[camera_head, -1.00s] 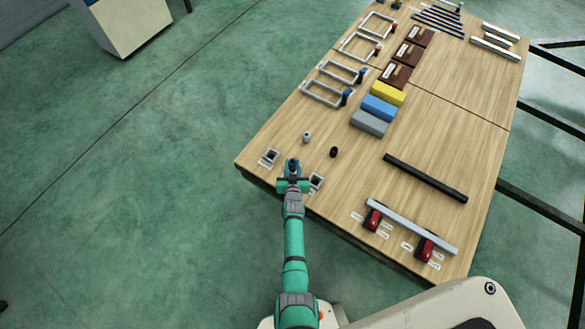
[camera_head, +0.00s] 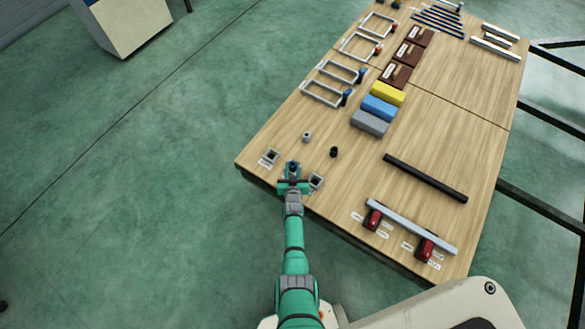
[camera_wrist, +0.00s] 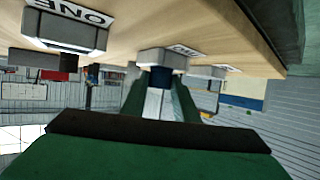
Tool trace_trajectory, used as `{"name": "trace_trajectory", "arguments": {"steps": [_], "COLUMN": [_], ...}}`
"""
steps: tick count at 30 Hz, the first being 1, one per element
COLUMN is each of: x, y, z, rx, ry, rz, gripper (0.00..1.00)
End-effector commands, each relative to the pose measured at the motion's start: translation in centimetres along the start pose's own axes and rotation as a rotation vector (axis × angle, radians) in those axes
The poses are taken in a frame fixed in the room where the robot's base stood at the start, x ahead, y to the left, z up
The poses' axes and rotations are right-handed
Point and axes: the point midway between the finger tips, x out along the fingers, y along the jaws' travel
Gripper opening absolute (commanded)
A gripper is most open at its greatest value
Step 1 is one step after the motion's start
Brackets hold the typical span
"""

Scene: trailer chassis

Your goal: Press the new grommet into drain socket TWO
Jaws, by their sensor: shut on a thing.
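My gripper (camera_head: 292,172) is low over the table's near left edge, between two square grey sockets. Its green fingers are shut on a dark blue grommet (camera_wrist: 161,77), which also shows in the head view (camera_head: 293,166). In the wrist view, which is upside down, the grommet meets the open face of the middle grey socket (camera_wrist: 164,57). I cannot tell how deep it sits. That socket's label is mostly hidden and unreadable; in the head view my gripper hides the socket.
A small grey piece (camera_head: 307,137) and a black piece (camera_head: 333,152) stand just behind. A black bar (camera_head: 425,178) and a rail on red clamps (camera_head: 411,227) lie to the right.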

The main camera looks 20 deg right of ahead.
Motion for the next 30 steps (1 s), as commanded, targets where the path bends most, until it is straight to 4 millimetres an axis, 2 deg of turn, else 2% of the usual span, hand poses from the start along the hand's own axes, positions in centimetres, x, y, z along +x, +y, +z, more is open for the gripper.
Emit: {"name": "trace_trajectory", "arguments": {"steps": [3,4,6,19,23,30], "x": [0.1,0.1,0.1,-0.2,-1.2,-4.2], "y": [0.0,0.0,0.0,0.0,-0.1,0.1], "z": [0.2,0.3,0.3,0.0,0.1,0.1], "rx": [0.000,0.000,0.000,0.000,0.000,0.000], "ry": [-0.001,-0.001,-0.001,0.000,0.000,0.000], "rz": [0.000,0.000,0.000,0.000,0.000,0.002], "gripper": [0.05,0.29,0.46,0.46,0.46,0.46]}}
